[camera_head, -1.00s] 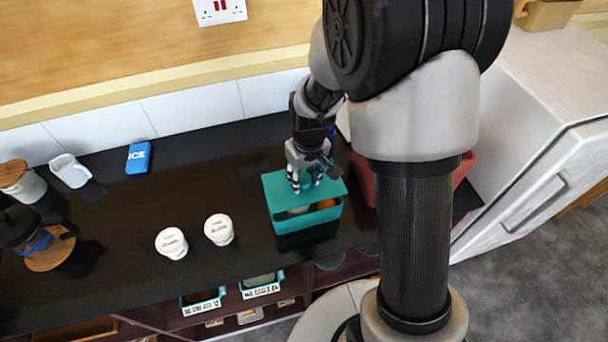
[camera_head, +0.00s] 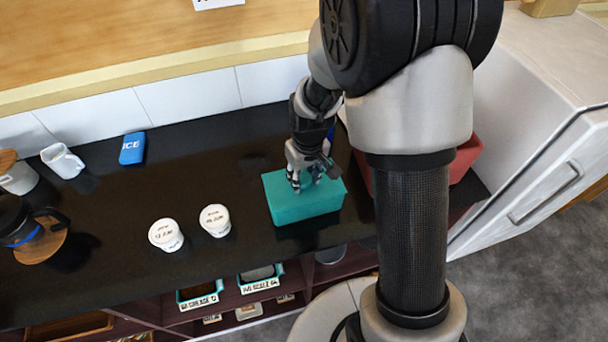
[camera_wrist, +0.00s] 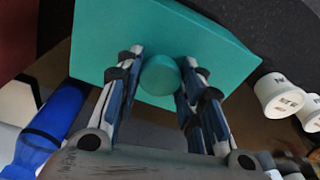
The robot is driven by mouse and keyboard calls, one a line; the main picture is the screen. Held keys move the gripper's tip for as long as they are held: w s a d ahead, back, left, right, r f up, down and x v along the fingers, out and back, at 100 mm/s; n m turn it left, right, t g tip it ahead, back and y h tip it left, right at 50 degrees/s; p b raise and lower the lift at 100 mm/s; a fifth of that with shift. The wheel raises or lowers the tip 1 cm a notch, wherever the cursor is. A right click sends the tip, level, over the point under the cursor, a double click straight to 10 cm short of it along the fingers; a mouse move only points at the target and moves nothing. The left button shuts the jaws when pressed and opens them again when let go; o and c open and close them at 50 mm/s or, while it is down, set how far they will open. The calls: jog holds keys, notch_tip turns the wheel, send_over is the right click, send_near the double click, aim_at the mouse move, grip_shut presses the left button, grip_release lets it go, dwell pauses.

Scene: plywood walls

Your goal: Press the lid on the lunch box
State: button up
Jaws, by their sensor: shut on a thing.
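The teal lunch box (camera_head: 308,211) stands on the dark counter, below my arm. Its flat teal lid (camera_head: 276,187) lies over the box top, and no gap shows along the front. In the wrist view the lid (camera_wrist: 215,50) fills the upper middle, with a round teal knob (camera_wrist: 160,75) between my fingers. My gripper (camera_head: 305,183) is shut on this knob, directly above the box; it also shows in the wrist view (camera_wrist: 160,72). The inside of the box is hidden, and I cannot see the far edge's fit.
Two white lidded cups (camera_head: 215,220) (camera_head: 166,235) stand left of the box. A blue ICE pack (camera_head: 132,148) and a white mug (camera_head: 62,161) are farther left. A red container (camera_head: 465,158) is right, partly behind my arm. The counter between is clear.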

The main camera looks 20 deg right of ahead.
dwell(0.3)
jog(key=o, duration=1.1)
jog(key=shift+o, duration=0.4)
jog(key=o, duration=0.4)
jog(key=shift+o, duration=0.2)
jog(key=shift+r, duration=0.1)
jog(key=shift+r+p, duration=2.65)
jog(key=shift+r, duration=0.85)
jog(key=shift+f, duration=0.1)
jog(key=shift+c, duration=0.4)
